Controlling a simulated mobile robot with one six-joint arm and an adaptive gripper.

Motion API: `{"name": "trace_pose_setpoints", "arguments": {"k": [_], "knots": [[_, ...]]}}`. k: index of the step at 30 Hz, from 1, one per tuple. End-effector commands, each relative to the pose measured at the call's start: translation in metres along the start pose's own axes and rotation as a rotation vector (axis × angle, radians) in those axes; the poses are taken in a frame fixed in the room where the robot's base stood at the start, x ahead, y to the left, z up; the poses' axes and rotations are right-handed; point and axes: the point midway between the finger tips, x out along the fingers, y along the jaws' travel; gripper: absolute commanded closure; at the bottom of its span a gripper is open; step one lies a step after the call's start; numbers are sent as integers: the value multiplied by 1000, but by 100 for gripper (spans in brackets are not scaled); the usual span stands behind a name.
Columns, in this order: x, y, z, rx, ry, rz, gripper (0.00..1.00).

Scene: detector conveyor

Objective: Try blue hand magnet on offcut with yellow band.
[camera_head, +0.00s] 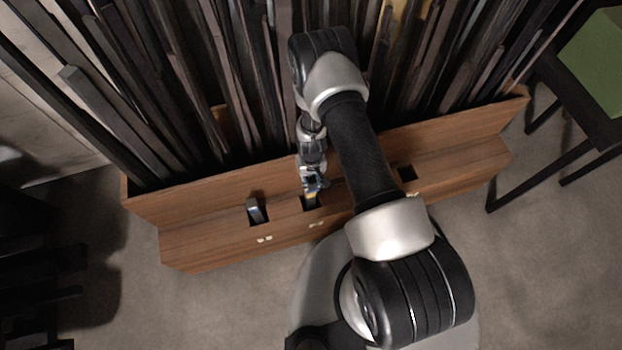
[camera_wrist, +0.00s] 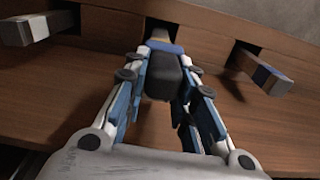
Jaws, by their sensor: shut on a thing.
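My gripper (camera_head: 314,178) points down at the middle slot of the wooden rack. In the wrist view my gripper (camera_wrist: 165,72) is shut on the blue hand magnet (camera_wrist: 164,48), a dark block with a blue edge at its far end. Beyond the magnet, the end of the middle offcut (camera_wrist: 160,35) shows. In the head view a yellow band marks this offcut (camera_head: 312,195), just below the gripper. The magnet lies over or against the offcut; I cannot tell whether they touch. The magnet hides most of the offcut.
Another offcut (camera_head: 257,210) stands in the left slot; it shows a blue band in the wrist view (camera_wrist: 262,75). A plain grey offcut (camera_wrist: 25,30) is at the wrist view's left. Long dark bars fill the wooden rack (camera_head: 205,245) behind. A green-topped stand (camera_head: 598,62) is right.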

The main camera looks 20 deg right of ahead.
Motion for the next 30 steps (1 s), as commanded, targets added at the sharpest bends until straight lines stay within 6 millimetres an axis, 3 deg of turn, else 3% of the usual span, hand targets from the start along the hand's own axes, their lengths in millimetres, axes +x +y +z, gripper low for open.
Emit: {"name": "trace_pose_setpoints", "arguments": {"k": [30], "knots": [[9,0,-1,0,1,0,100]]}}
